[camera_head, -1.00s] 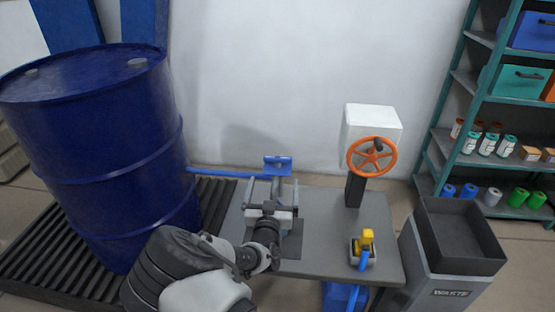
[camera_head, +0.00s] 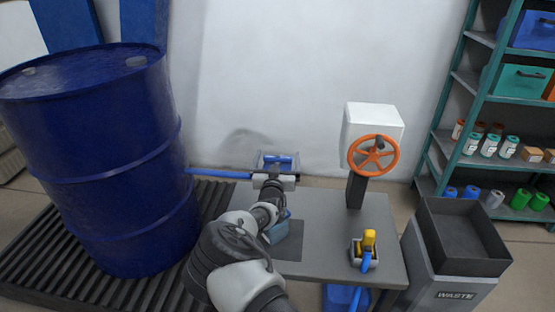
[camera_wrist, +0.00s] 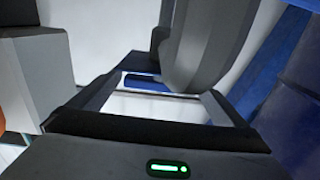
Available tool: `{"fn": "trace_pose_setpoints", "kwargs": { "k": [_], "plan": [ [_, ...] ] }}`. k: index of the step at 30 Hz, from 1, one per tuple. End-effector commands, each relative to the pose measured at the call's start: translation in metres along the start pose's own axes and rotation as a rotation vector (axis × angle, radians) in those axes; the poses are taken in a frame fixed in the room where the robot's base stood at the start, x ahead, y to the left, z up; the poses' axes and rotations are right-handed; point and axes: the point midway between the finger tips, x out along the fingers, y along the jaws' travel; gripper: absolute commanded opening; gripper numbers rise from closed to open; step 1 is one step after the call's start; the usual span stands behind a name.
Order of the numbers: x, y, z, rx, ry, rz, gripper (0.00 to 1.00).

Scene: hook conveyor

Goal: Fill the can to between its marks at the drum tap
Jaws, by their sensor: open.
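The blue drum (camera_head: 100,160) stands at the left, and its blue pipe (camera_head: 220,174) runs right to the tap. The blue tap handle (camera_head: 281,160) shows at the pipe's end, at my gripper (camera_head: 275,174). My gripper is open, with its fingers around or just beside the handle; I cannot tell if they touch it. In the wrist view a blue part (camera_wrist: 142,62) shows between the two grey fingers. A blue can (camera_head: 280,230) stands on the table below, partly hidden by my arm. Its marks and its level cannot be seen.
The grey table (camera_head: 325,225) carries a dark mat, an orange handwheel (camera_head: 373,155) on a post and a yellow-and-blue tool in a holder (camera_head: 365,250). A waste bin (camera_head: 460,250) and a shelf rack (camera_head: 470,105) stand at the right. The table's middle is clear.

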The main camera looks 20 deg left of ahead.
Motion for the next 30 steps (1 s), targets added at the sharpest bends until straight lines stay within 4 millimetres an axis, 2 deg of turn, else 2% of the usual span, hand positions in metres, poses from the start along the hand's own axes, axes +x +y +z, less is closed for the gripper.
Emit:
{"fn": "trace_pose_setpoints", "kwargs": {
  "k": [3, 4, 11, 20, 30],
  "plan": [
    [-0.0001, 0.0001, -0.0001, 0.0, 0.0, 0.0, 0.97],
    [-0.0002, 0.0, -0.0001, 0.0, 0.0, 0.0, 0.94],
    [-0.0003, 0.0, -0.0001, 0.0, 0.0, 0.0, 0.56],
    [0.0, 0.002, -0.0032, -0.001, -0.001, -0.041, 0.56],
    [0.0012, 0.0046, -0.0034, 0.004, 0.0, -0.252, 0.56]
  ]
}}
